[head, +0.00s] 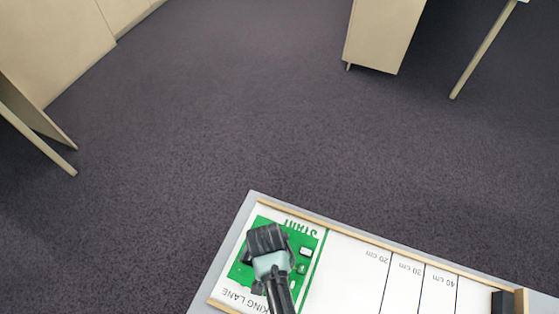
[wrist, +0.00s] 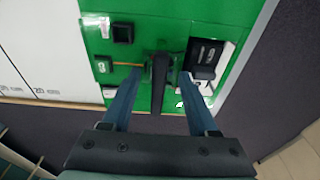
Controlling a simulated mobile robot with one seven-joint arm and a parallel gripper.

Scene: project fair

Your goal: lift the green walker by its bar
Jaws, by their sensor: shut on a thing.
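The green walker (wrist: 205,52) is on the green start area of the track, with black blocks, a small green block and a thin orange rod showing in the wrist view. Its black bar (wrist: 159,85) stands between my two blue fingers. My gripper (wrist: 160,73) is shut on this bar. In the head view my gripper (head: 268,265) is over the start area and hides most of the walker. Its green is hard to tell from the green floor of the start area. I cannot tell whether the walker is clear of the track.
The white track (head: 345,262) has low wooden edges, distance lines and a black block (head: 502,302) by its right end. Dark carpet (head: 220,130) lies open beyond it. A wooden cabinet (head: 383,35) and table legs stand at the back, with wooden furniture (head: 50,45) at left.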

